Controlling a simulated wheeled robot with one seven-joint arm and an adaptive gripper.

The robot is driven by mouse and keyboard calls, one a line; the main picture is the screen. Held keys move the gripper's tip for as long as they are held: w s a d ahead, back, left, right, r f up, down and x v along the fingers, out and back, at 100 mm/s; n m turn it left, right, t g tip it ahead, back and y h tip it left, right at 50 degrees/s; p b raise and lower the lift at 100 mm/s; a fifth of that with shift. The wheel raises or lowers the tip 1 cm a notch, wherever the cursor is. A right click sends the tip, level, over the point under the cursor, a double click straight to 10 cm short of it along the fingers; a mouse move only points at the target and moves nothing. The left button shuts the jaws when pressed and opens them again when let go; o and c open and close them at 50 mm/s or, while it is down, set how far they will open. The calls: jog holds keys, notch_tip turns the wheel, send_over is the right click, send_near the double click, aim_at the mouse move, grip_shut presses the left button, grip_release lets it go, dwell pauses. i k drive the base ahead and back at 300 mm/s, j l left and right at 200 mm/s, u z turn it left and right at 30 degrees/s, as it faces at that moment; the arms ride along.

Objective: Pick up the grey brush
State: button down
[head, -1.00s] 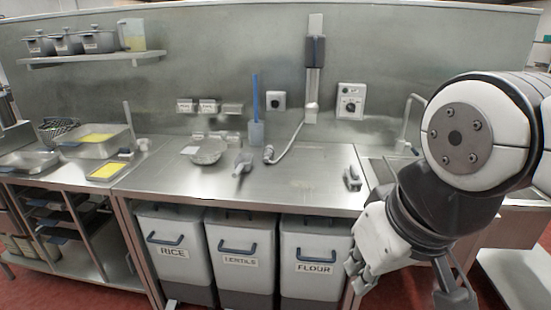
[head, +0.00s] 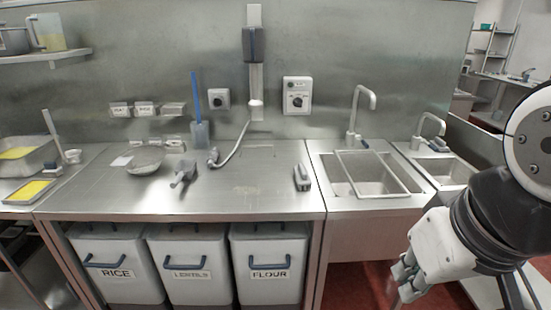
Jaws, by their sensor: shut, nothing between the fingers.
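A small grey block-like item (head: 302,178), which looks like the grey brush, lies on the steel counter (head: 240,196) near its right end, left of the sink. My gripper (head: 403,282) hangs at the lower right, in front of the sink cabinet and below the counter top. It is apart from the brush, to its right and lower in the picture. Its fingers are shut and empty. Nothing hides the brush.
A grey scoop (head: 183,173), a sieve (head: 146,160) and a hose nozzle (head: 213,157) are on the counter left of the brush. A sink (head: 370,174) with a tall tap (head: 358,112) is right of it. Bins (head: 270,262) stand below. The counter around the brush is clear.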

aim_at(301, 176)
jog(key=i+j+z, duration=0.2)
jog(key=i+z, duration=0.15)
jog(key=i, duration=0.15)
jog(key=i+j+z, duration=0.3)
jog(key=i+j, duration=0.05)
jog(key=i, duration=0.1)
